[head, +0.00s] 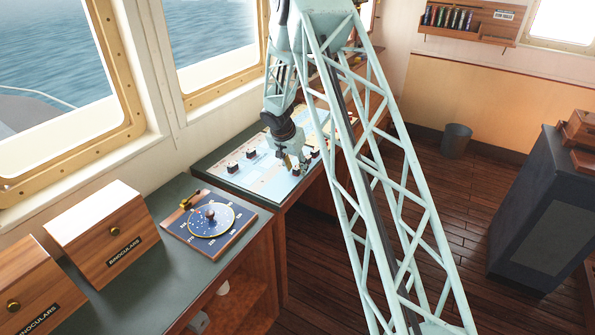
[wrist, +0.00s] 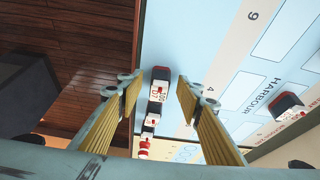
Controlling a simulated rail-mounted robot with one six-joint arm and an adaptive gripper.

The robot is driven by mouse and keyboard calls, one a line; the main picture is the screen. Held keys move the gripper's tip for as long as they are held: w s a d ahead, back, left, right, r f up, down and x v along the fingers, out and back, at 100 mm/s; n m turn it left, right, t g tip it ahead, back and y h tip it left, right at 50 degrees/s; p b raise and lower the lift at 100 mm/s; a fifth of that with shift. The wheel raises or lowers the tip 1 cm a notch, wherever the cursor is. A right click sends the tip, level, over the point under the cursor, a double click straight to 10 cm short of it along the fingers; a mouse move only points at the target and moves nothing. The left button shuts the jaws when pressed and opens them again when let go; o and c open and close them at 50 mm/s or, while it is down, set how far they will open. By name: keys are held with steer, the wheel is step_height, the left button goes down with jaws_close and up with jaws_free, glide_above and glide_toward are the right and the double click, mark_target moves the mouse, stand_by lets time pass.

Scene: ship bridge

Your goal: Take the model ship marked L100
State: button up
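My gripper (head: 293,166) is over the harbour chart (head: 268,181). In the wrist view my gripper (wrist: 156,84) is open, with its yellow-padded fingers apart. A small model ship (wrist: 160,83), dark with a white and red top, shows between the fingertips. Its label seems to include "100", but I cannot read it fully. I cannot tell whether the fingers are level with it. A second ship (wrist: 152,121) and a red-and-white piece (wrist: 145,147) lie in line with it. Another ship (wrist: 288,105) is at the right. In the head view, dark ships (head: 232,167) stand on the chart.
A blue dial board (head: 208,217) and two wooden binocular boxes (head: 103,232) are on the counter to the left. Windows (head: 75,80) stand behind. A bin (head: 456,141) and a dark cabinet (head: 535,215) are on the right. The chart's edge meets open wooden floor.

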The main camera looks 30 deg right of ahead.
mark_target(296, 166)
steer(key=shift+c, duration=0.5)
steer(key=c, duration=0.8)
steer(key=shift+r, duration=0.1)
steer(key=shift+r, duration=1.5)
steer(key=shift+s+r, duration=0.1)
steer(key=shift+r, duration=0.1)
steer(key=s+b, duration=0.1)
steer(key=s, duration=0.4)
steer(key=s+r+b, duration=0.1)
steer(key=s+b, duration=0.1)
steer(key=s, duration=0.3)
steer(key=s+b, duration=0.2)
steer(key=s, duration=0.3)
steer(key=shift+s+r, duration=0.2)
steer(key=shift+s, duration=0.2)
